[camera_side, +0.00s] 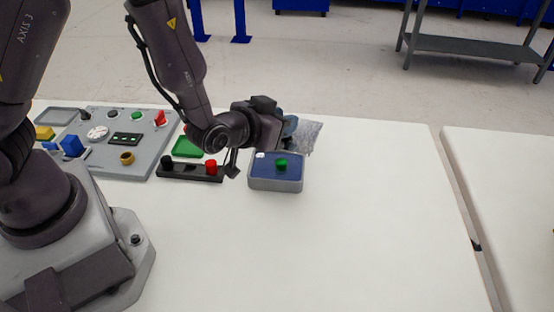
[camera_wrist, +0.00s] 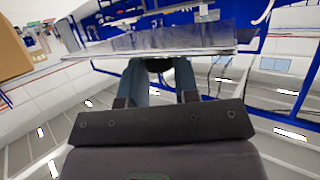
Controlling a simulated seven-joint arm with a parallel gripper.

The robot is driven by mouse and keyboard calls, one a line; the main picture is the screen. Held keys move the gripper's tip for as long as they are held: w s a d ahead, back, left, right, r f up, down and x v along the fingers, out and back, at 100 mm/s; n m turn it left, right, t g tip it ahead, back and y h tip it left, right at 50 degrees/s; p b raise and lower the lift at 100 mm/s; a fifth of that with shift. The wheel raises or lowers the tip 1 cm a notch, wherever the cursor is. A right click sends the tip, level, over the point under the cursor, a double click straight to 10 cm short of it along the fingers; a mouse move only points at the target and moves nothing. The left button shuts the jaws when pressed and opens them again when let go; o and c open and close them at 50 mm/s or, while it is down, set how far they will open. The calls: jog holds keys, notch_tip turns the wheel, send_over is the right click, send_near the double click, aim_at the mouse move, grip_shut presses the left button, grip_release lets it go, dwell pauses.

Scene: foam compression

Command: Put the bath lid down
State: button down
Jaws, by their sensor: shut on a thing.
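The bath lid (camera_side: 309,137) is a clear, greyish plate, tilted up steeply and held in the air above the bath. My gripper (camera_side: 290,128) is shut on it from the left. In the wrist view the lid (camera_wrist: 190,40) spans the top, seen nearly edge-on, and the blue-grey fingers (camera_wrist: 160,77) close on a dark knob (camera_wrist: 160,65) below it. The bath (camera_side: 276,185) is an open grey box with blue inside, just below my gripper. A green piece (camera_side: 281,163) and a small white piece (camera_side: 261,155) show in it.
A black bar (camera_side: 189,173) with a red knob (camera_side: 211,168) stands left of the bath, with a green tray (camera_side: 187,147) behind it. A grey board (camera_side: 110,163) with several small parts is further left. The white table is clear in front and right.

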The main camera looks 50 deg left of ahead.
jog(key=shift+w+a+f+n+y, duration=0.2)
jog(key=shift+a+f+n+y, duration=0.1)
jog(key=shift+n+y, duration=0.4)
jog(key=shift+a+r+n+y, duration=0.1)
jog(key=shift+a+n+y, duration=0.2)
jog(key=shift+a+y, duration=0.15)
jog(key=shift+a+r+n+g+y, duration=0.2)
jog(key=shift+a+n+g+y, duration=0.15)
jog(key=shift+a+y, duration=0.2)
jog(key=shift+f, duration=0.1)
notch_tip(320, 180, down, 9)
jog(key=shift+w+f, duration=0.1)
jog(key=shift+f, duration=0.1)
